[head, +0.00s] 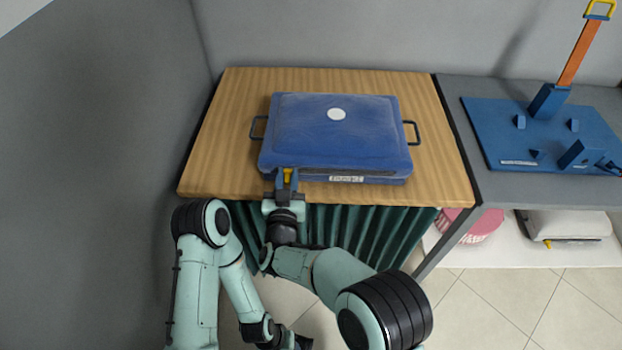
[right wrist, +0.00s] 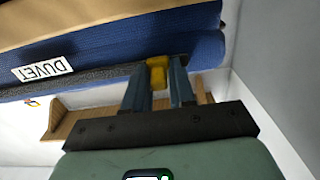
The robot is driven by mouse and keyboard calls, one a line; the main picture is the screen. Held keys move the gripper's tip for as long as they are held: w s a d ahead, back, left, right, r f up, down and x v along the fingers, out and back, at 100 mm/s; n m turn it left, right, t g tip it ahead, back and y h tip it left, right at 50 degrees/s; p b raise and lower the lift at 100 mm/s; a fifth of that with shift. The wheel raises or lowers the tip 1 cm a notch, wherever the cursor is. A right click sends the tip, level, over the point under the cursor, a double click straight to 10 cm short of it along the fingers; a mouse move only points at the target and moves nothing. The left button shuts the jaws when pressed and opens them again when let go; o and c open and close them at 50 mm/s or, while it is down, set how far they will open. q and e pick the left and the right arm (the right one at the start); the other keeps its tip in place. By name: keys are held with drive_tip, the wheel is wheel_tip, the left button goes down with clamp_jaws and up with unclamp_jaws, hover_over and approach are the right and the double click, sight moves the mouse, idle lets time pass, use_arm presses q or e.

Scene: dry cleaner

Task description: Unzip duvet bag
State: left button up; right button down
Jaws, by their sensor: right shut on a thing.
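The blue duvet bag (head: 345,135) lies flat on the wooden table, with a white dot on top and a dark handle at each side. A white label reading DUVET (right wrist: 42,70) is on its front side, beside the dark zip strip (right wrist: 100,75). My right gripper (head: 287,180) is at the bag's front edge, left of the label. It is shut on the yellow zip pull (right wrist: 157,72), which shows between its fingers in the right wrist view. My left arm hangs low at the left in the head view; its gripper cannot be made out clearly.
The wooden table (head: 225,160) has bare room around the bag. A grey table (head: 490,190) at the right bears a blue board (head: 500,140) with an orange strap (head: 580,50). A white bag (head: 575,226) and a pink round item (head: 470,225) lie below. A grey wall stands at the left.

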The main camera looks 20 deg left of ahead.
drive_tip(key=shift+s+a, duration=0.25)
drive_tip(key=shift+a, duration=0.4)
drive_tip(key=c, duration=1.1)
unclamp_jaws()
drive_tip(key=shift+d, duration=0.1)
